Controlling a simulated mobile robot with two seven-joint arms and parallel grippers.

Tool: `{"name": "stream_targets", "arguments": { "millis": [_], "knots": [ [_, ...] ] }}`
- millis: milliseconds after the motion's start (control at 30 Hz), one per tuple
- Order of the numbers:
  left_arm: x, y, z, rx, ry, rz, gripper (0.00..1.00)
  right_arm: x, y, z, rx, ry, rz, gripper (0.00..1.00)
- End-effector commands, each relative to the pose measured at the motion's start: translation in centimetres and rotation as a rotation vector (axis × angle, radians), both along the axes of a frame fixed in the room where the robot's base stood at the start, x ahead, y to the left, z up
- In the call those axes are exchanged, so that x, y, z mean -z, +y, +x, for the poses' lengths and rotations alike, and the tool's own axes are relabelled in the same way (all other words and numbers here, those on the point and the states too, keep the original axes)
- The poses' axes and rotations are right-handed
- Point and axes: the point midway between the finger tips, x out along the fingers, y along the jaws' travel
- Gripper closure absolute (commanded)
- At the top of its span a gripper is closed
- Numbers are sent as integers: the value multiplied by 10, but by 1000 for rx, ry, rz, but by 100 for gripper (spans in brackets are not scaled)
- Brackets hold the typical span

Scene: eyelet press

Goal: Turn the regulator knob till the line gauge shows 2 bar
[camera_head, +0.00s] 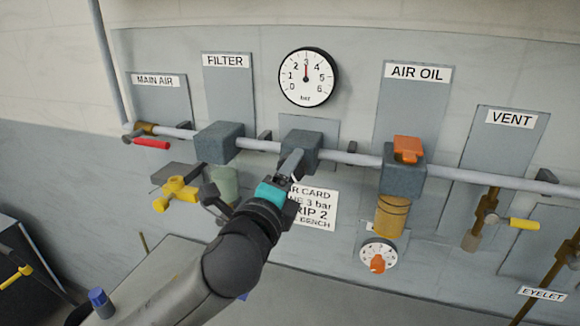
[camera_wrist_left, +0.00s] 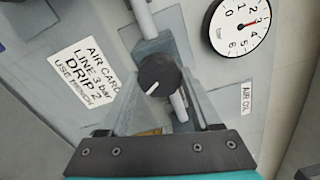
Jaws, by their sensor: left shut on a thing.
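The line gauge (camera_head: 307,77) is a round white dial on the wall, marked 0 to 6 bar. Its red needle points straight up at about 3. It also shows in the left wrist view (camera_wrist_left: 238,27), turned on its side. The regulator body (camera_head: 301,142) is a dark block on the pipe below the gauge. Its black knob (camera_wrist_left: 160,74) with a white index line shows between my fingers in the left wrist view. My left gripper (camera_head: 291,166) is shut on the knob; its fingers hide the knob in the head view. My right gripper is not in view.
An air card (camera_head: 314,208) reading line 3 bar, drip 2 hangs behind my left wrist. The filter (camera_head: 219,142) and yellow valve (camera_head: 175,194) are to the left. The oiler (camera_head: 404,170) and orange-knobbed dial (camera_head: 378,255) are to the right. The red main-air handle (camera_head: 152,144) is far left.

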Motion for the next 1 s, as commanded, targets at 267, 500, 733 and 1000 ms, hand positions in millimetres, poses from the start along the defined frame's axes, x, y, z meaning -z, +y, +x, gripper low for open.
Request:
{"name": "stream_targets", "arguments": {
  "millis": [267, 500, 733, 1000],
  "knots": [
    [-1, 0, 0, -1, 86, -253, 92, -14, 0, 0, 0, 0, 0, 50],
    [-2, 0, 0, -2, 155, -467, 92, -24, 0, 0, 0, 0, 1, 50],
    [-2, 0, 0, -1, 211, -641, 92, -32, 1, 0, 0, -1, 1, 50],
    [-2, 0, 0, 0, 254, -777, 92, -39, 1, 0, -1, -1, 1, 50]
  ]
}}
